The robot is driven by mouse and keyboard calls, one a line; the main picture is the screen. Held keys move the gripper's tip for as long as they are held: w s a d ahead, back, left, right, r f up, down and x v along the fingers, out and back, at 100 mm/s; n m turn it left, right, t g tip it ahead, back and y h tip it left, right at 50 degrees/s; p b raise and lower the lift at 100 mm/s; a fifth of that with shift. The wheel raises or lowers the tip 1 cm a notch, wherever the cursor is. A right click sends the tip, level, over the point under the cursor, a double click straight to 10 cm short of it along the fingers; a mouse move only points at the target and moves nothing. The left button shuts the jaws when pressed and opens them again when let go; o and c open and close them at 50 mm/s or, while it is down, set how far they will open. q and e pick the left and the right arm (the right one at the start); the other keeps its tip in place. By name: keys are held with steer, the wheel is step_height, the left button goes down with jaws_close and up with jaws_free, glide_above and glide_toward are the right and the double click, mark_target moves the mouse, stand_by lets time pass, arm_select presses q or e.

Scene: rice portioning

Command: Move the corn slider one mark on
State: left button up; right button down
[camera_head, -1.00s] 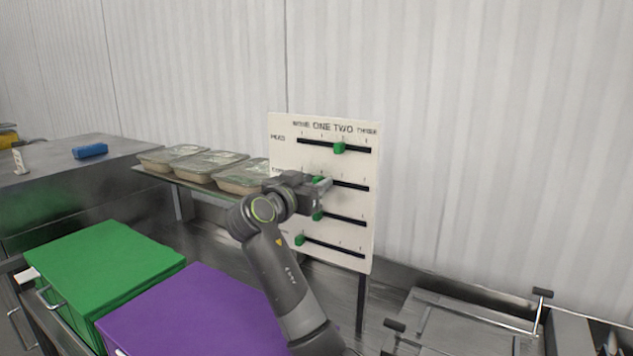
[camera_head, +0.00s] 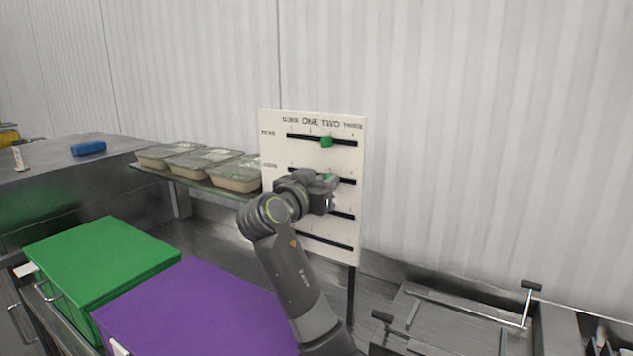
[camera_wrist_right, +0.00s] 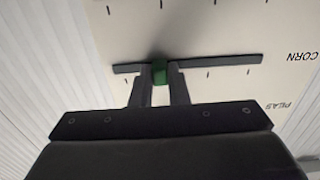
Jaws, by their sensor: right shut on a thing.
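A white board (camera_head: 352,238) carries several black slots with green sliders, headed by marks from none to three. The corn slider (camera_wrist_right: 160,72) sits between the fingertips of my right gripper (camera_wrist_right: 159,84) in the right wrist view, which shows the board upside down. My right gripper (camera_head: 331,185) is shut on it at the corn slot (camera_wrist_right: 218,62). The slider appears around the two mark, but the fingers cover the exact spot. In the head view the corn slider (camera_head: 330,178) shows only as a bit of green. My left gripper is not in view.
The peas slider (camera_head: 327,142) is in the slot above, near two. The lower sliders are hidden by my right arm. Lidded trays (camera_head: 203,162) stand on a shelf left of the board. Green (camera_head: 100,255) and purple (camera_head: 190,310) boxes are in front.

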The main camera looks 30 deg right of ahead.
steer(key=shift+w+a, duration=0.15)
steer(key=shift+w, duration=0.25)
steer(key=c, duration=1.6)
jaws_free()
steer(key=shift+w+a, duration=0.1)
steer(key=shift+c, duration=0.2)
steer(key=shift+o, duration=1.2)
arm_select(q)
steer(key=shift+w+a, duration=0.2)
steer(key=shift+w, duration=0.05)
arm_select(e)
steer(key=shift+s+d, duration=0.2)
steer(key=shift+s, duration=0.05)
